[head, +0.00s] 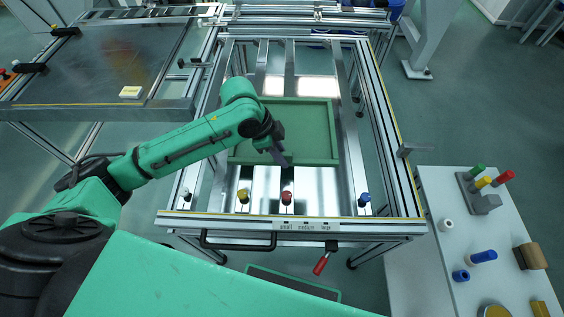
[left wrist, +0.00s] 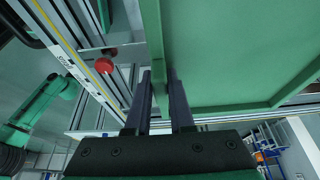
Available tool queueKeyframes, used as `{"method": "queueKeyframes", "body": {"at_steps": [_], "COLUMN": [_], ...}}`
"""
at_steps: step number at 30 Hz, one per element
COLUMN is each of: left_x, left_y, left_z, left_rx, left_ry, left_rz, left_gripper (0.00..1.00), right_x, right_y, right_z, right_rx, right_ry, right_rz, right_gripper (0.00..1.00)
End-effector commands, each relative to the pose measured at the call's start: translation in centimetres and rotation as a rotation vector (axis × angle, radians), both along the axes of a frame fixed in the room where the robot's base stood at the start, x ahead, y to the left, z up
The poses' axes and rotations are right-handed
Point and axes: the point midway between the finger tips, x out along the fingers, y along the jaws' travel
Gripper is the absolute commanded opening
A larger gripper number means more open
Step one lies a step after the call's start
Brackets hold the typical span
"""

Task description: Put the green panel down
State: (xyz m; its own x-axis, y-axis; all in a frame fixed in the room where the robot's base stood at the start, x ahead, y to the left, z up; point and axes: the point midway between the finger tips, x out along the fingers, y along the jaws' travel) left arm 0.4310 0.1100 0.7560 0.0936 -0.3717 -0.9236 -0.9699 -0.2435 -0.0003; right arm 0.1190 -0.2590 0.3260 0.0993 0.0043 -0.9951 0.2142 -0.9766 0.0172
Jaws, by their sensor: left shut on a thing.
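The green panel (head: 318,120), a flat rectangle with a raised rim, lies over the aluminium frame fixture (head: 380,130) in the head view. Its underside or face fills the upper right of the left wrist view (left wrist: 230,50). My left gripper (head: 285,160) is shut on the panel's near rim. In the left wrist view its two fingers (left wrist: 160,95) stand on either side of that rim. My left arm covers the panel's left part in the head view. Whether the panel touches the frame's bars cannot be told. My right gripper is not in view.
Yellow (head: 243,195), red (head: 287,197) and blue (head: 364,198) knobs stand along the front rail, by size labels. A red-handled clamp (head: 321,264) hangs below. A white table (head: 440,275) with coloured parts stands right. A grey plate table (head: 100,65) stands left.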

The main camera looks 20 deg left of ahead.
Motion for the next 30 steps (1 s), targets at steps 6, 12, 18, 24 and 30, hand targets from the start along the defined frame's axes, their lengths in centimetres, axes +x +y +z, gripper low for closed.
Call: {"method": "queueKeyframes", "body": {"at_steps": [6,12,18,24,30], "left_x": [0.0,0.0,-0.1,-0.1,-0.1], "left_y": [0.0,0.0,0.0,0.0,0.5], "left_z": [-3.5,-3.4,-3.7,-3.7,-2.2], "left_rx": [0.001,0.001,0.001,0.001,0.000], "left_ry": [-0.002,-0.003,0.002,0.002,0.000], "left_rz": [0.000,-0.001,-0.001,-0.001,0.000], "left_gripper": [0.00,0.00,0.51,0.51,0.51], "right_x": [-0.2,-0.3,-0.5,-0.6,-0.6], "right_y": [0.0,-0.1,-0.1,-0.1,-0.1], "right_z": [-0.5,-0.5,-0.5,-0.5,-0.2], "right_rx": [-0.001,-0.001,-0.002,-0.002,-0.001], "right_ry": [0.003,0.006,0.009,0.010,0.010], "right_rz": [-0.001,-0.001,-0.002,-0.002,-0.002], "right_gripper": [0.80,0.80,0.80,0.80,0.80]}}
